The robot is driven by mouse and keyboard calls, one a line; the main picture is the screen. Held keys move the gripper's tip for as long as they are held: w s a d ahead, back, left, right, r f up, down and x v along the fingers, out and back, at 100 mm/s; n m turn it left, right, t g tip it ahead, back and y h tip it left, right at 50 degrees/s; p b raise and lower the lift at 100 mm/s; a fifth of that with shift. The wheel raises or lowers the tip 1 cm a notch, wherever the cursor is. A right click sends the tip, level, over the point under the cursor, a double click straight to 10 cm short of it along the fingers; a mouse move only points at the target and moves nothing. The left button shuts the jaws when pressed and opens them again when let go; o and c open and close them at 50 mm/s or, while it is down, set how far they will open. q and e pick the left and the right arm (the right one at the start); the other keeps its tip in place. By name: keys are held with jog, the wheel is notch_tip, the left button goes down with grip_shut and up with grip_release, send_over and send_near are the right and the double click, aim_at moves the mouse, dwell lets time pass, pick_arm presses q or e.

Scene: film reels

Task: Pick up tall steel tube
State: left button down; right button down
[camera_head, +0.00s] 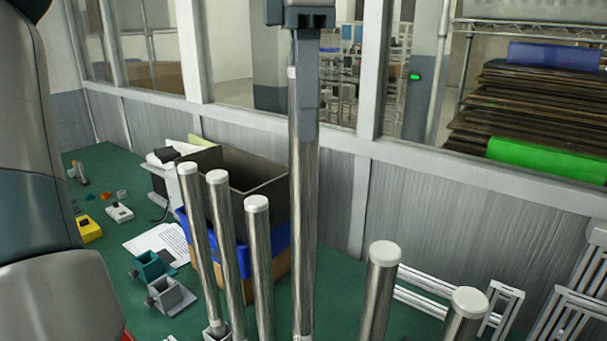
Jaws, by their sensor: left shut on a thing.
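The tall steel tube (302,220) stands upright near the middle of the view, shiny with a pale cap. My left gripper (303,125) comes down from the top edge and is shut on its upper part; one finger covers much of the tube's top. The tube's foot is at the bottom edge, so I cannot tell whether it is off the table. Several other capped steel tubes stand near: a slim group (227,245) to its left and thicker ones (379,290) to its right. My right gripper is not in view.
A dark open box (262,178) with a blue bin (280,236) stands behind the slim tubes. Small clamp-like parts (170,295), a paper sheet (150,241) and a yellow item (89,230) lie on the green table (110,165). Aluminium frames (425,300) stand at right.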

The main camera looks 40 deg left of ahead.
pick_arm(q)
notch_tip(320, 180, up, 9)
jog(key=shift+r+b, duration=0.1)
jog(key=shift+b, duration=0.2)
dwell(0.6)
